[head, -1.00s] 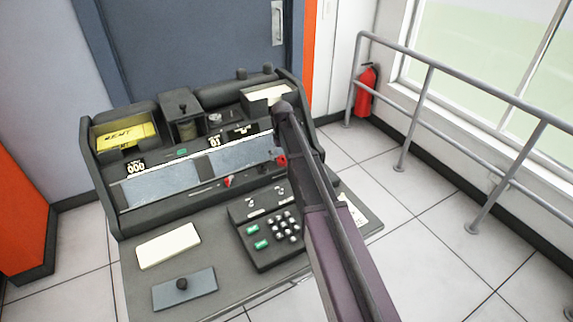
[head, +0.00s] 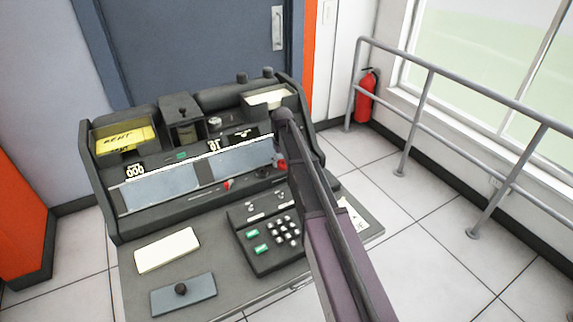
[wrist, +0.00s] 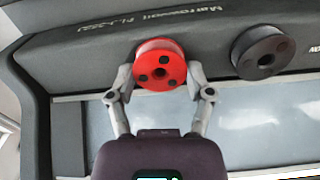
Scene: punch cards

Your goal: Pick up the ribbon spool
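A red ribbon spool (wrist: 160,65) with dark holes in its face sits against the dark console panel in the wrist view. A dark spool (wrist: 262,52) sits to its right. My gripper (wrist: 160,80) is open, with one finger on each side of the red spool. Narrow gaps seem to show between fingertips and spool; contact is hard to judge. In the head view a small red part (head: 282,165), probably the red spool, shows beside my arm, which hides the area around it. My gripper is hidden there.
The console (head: 215,230) carries a keypad (head: 270,238), a cream card stack (head: 167,250), a yellow card tray (head: 125,140) and a small red lever (head: 228,185). A grey railing (head: 430,85) and a fire extinguisher (head: 367,98) stand to the right. Open floor lies between.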

